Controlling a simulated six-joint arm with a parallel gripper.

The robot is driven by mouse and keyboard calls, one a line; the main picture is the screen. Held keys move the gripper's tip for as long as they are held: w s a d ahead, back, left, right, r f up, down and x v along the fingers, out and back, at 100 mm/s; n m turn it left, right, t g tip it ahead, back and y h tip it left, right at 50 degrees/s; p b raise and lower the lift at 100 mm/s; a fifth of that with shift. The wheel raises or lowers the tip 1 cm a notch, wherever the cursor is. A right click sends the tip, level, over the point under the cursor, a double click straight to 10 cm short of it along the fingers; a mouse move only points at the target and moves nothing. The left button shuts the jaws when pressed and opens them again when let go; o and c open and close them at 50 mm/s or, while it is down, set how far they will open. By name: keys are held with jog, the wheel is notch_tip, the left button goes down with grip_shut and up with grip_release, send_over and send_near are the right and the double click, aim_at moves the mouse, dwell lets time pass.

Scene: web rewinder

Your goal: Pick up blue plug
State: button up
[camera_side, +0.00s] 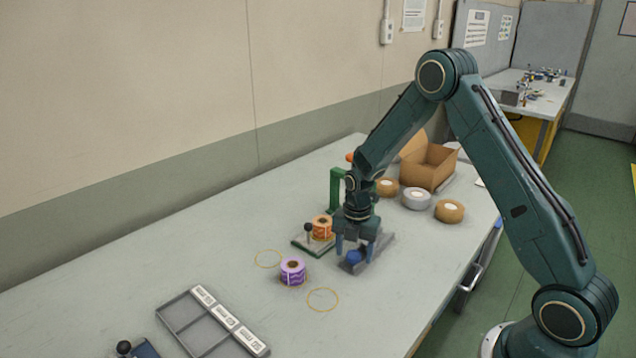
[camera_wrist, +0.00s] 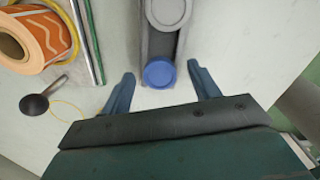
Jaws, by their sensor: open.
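The blue plug (camera_side: 354,257) is at the near end of a grey trough-like holder (camera_side: 378,252) on the table. In the wrist view the plug (camera_wrist: 159,73) shows as a blue disc at the holder's end (camera_wrist: 160,45). My gripper (camera_side: 356,250) is directly above the plug, pointing down. In the wrist view its open fingers (camera_wrist: 160,78) stand on either side of the plug, with gaps on both sides. I cannot tell the exact height left between the fingertips and the plug.
An orange roll (camera_side: 322,227) stands on a green-edged base with a dark-knobbed lever, left of my gripper. A purple roll (camera_side: 292,270) stands nearer. Several tape rolls and a cardboard box (camera_side: 428,165) are behind. A grey compartment tray (camera_side: 212,323) lies in front.

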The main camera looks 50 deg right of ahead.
aim_at(354, 254)
jog(key=c, duration=1.1)
jog(key=shift+o, duration=0.2)
jog(key=shift+r, duration=0.15)
notch_tip(354, 254, up, 20)
dwell(0.5)
